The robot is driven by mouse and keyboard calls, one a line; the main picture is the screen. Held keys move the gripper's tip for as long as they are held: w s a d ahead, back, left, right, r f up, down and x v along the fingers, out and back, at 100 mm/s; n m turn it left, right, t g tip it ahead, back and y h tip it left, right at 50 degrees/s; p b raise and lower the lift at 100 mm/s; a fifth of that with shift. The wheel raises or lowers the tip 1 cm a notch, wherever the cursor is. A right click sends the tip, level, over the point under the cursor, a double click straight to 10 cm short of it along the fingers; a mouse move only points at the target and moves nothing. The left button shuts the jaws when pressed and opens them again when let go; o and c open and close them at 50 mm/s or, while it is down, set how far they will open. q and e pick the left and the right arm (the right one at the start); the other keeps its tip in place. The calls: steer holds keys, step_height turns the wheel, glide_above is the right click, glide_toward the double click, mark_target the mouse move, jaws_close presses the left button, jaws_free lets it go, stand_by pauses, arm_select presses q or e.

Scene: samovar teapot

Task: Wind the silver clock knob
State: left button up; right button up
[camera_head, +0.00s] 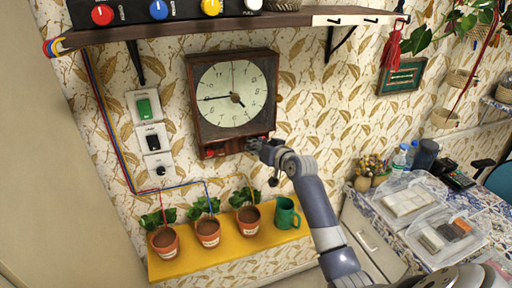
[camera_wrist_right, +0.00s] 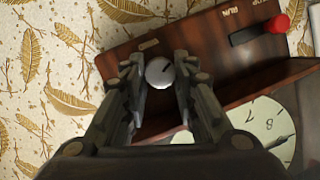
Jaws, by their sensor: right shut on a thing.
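The clock (camera_head: 198,108) hangs on the wall, with a dark wooden case and a cream dial; part of its dial (camera_wrist_right: 265,125) shows in the right wrist view. My right gripper (camera_head: 260,146) is at the clock's lower right corner and hides the knob in the head view. In the right wrist view, my right gripper (camera_wrist_right: 160,66) has one finger on each side of the knob and is shut on it. My left gripper is not in view.
A red button (camera_wrist_right: 278,23) and a black switch (camera_wrist_right: 249,35) share the clock's lower panel. A shelf (camera_head: 200,30) with coloured knobs is above. A yellow shelf (camera_head: 225,252) below holds potted plants and a green mug (camera_head: 286,214). Wall switches (camera_head: 152,138) are left.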

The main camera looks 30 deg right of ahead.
steer(key=shift+f+m+t+b, duration=0.25)
steer(key=shift+m+t+b, duration=0.7)
steer(key=shift+m+b, duration=1.65)
steer(key=shift+f+m+t+b, duration=0.3)
steer(key=shift+m+t+b, duration=0.8)
steer(key=shift+m, duration=2.85)
steer(key=shift+f+m+t+b, duration=0.25)
steer(key=shift+m+t+b, duration=0.5)
steer(key=shift+m+b, duration=1.95)
steer(key=shift+m+p, duration=0.55)
steer(key=shift+m, duration=0.2)
steer(key=o, duration=1)
steer(key=shift+a+r, duration=0.1)
steer(key=shift+o, duration=0.2)
steer(key=v, duration=1.2)
